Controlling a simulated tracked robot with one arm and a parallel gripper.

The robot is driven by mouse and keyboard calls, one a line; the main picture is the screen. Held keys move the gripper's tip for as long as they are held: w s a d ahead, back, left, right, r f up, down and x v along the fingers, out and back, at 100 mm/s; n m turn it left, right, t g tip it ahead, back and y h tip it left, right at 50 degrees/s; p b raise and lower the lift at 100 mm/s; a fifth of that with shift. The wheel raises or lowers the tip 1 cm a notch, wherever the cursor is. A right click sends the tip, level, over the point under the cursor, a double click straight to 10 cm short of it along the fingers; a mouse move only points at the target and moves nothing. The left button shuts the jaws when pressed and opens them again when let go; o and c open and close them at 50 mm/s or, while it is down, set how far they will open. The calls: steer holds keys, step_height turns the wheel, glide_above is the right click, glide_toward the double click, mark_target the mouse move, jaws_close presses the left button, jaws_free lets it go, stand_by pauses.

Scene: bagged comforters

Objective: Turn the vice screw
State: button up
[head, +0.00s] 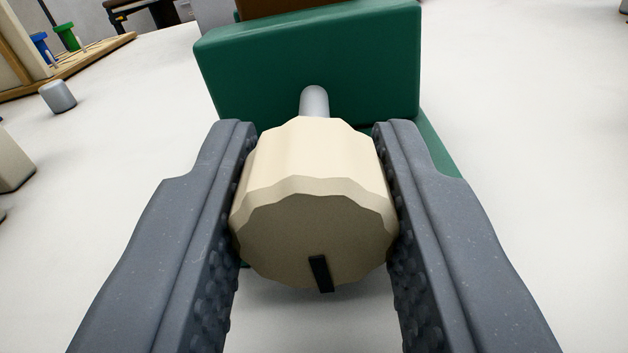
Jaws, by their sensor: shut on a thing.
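The vice (305,65) is a green block in the upper middle of the head view. A grey screw shaft (314,101) comes out of its near face. A cream faceted knob (313,222) sits on the near end of the shaft. A black mark (321,273) on the knob's end face lies near the bottom, slightly right of centre. My gripper (314,185) has one dark grey finger on each side of the knob and is shut on it. The fingers cover the knob's left and right sides.
A grey cylinder (58,96) stands on the white table (540,130) at the left. A wooden rack (85,65) with a blue piece (42,46) and a green piece (66,38) is at the upper left. A beige block (12,162) is at the left edge. The table right of the vice is clear.

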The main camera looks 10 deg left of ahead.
stand_by(0.3)
steer(key=o, duration=1)
steer(key=shift+c, duration=0.2)
steer(key=shift+s, duration=0.15)
steer(key=s+p, duration=0.2)
steer(key=s, duration=1.1)
steer(key=shift+s+a, duration=0.25)
steer(key=shift+w, duration=0.1)
